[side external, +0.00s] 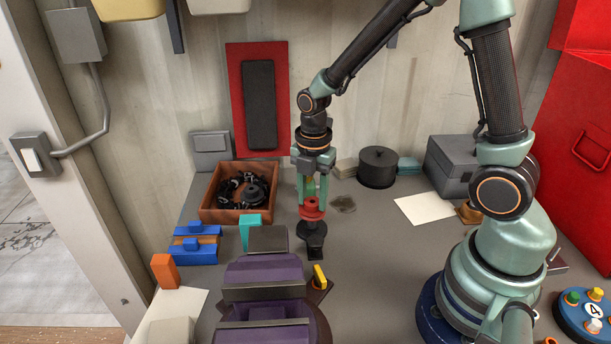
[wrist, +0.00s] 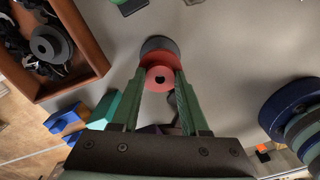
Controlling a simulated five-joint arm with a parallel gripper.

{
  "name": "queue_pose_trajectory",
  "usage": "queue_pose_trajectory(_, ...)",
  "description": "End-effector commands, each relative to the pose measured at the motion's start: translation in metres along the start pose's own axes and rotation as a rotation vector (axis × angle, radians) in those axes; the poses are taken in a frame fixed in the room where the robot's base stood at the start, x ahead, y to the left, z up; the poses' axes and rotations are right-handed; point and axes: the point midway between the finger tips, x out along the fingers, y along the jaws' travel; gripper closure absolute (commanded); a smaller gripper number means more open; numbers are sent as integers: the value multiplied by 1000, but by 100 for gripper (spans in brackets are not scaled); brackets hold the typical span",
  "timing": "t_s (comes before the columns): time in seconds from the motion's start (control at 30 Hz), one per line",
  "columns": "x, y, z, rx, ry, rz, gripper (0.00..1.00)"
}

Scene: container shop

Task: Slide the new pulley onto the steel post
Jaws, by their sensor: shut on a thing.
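The red pulley (side external: 312,211) is between the fingertips of my gripper (side external: 311,198), which is shut on it. It sits directly above a dark stand (side external: 315,237) on the bench.
A wooden tray (side external: 239,214) of dark parts lies left. A purple vise (side external: 263,273), teal block (side external: 250,230) and blue holder (side external: 194,246) are in front. A black pot (side external: 378,167) and grey box (side external: 451,163) stand at back right. Bench right of the stand is mostly clear.

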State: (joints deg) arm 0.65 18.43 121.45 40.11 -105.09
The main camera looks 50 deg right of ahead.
Motion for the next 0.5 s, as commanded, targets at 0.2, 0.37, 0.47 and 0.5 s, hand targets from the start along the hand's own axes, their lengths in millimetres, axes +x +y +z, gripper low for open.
queue_pose_trajectory(0.2,0,0,0,0,0,1,100)
queue_pose_trajectory(0.37,2,0,0,0,0,1,100)
queue_pose_trajectory(0.47,3,0,0,0,0,1,100)
queue_pose_trajectory(0.5,4,0,0,0,0,1,100)
